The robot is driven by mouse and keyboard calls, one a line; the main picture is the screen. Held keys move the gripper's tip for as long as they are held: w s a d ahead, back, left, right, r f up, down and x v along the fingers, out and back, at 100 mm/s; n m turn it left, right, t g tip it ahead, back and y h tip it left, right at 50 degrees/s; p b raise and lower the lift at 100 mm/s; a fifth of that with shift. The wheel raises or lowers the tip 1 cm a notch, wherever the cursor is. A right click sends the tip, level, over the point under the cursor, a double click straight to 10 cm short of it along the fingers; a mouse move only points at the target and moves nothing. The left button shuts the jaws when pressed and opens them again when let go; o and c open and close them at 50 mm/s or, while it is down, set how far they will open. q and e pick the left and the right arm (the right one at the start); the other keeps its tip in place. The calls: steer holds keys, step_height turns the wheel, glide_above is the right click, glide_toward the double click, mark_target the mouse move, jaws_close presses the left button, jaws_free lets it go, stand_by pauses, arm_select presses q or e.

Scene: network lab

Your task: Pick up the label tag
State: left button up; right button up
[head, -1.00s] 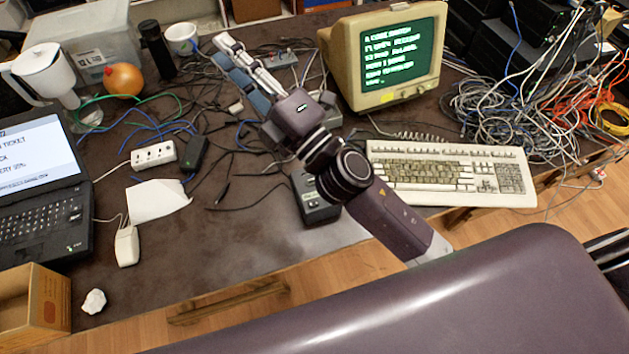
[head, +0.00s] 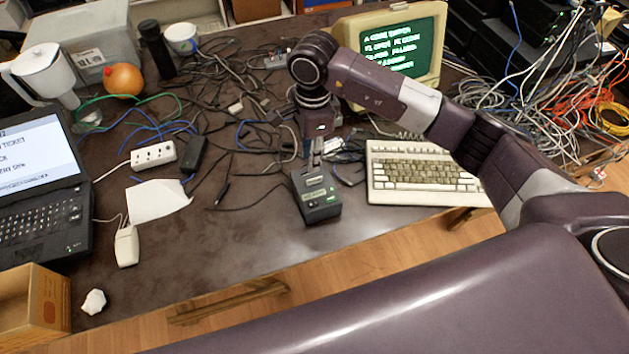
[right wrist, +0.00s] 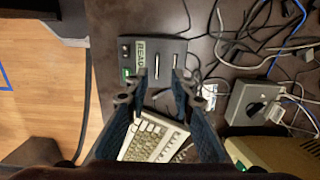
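The dark label printer (head: 322,205) with a small green light sits near the table's front edge, left of the keyboard. In the right wrist view the printer (right wrist: 130,48) shows a panel reading READ. A thin pale strip (right wrist: 157,66) on its top, between my fingers, may be the label tag; it is too small to be sure. My right gripper (head: 314,164) points down just over the printer's back part. In the right wrist view the gripper (right wrist: 159,82) is open, its two fingers apart, with nothing seen held. My left gripper is not in view.
The beige keyboard (head: 425,176) lies right of the printer, and the monitor (head: 395,45) stands behind my right arm. Loose cables (head: 235,130) crowd the back. A paper sheet (head: 158,200), white mouse (head: 126,245) and laptop (head: 40,205) are left. Table front between mouse and printer is clear.

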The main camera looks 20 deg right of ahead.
mark_target(314, 178)
steer(key=shift+d+f+p, duration=0.2)
steer(key=shift+f+p, duration=0.05)
steer(key=shift+f, duration=0.3)
steer(key=shift+d+f+p, duration=0.2)
steer(key=shift+f+p, duration=0.05)
steer(key=shift+f, duration=0.3)
steer(key=f, duration=0.1)
steer(key=f+p, duration=0.1)
steer(key=f, duration=0.1)
steer(key=f+p, duration=0.1)
steer(key=shift+s+a+f, duration=0.1)
steer(key=shift+s+f, duration=0.1)
steer(key=shift+s, duration=0.1)
steer(key=shift+f, duration=0.55)
jaws_close()
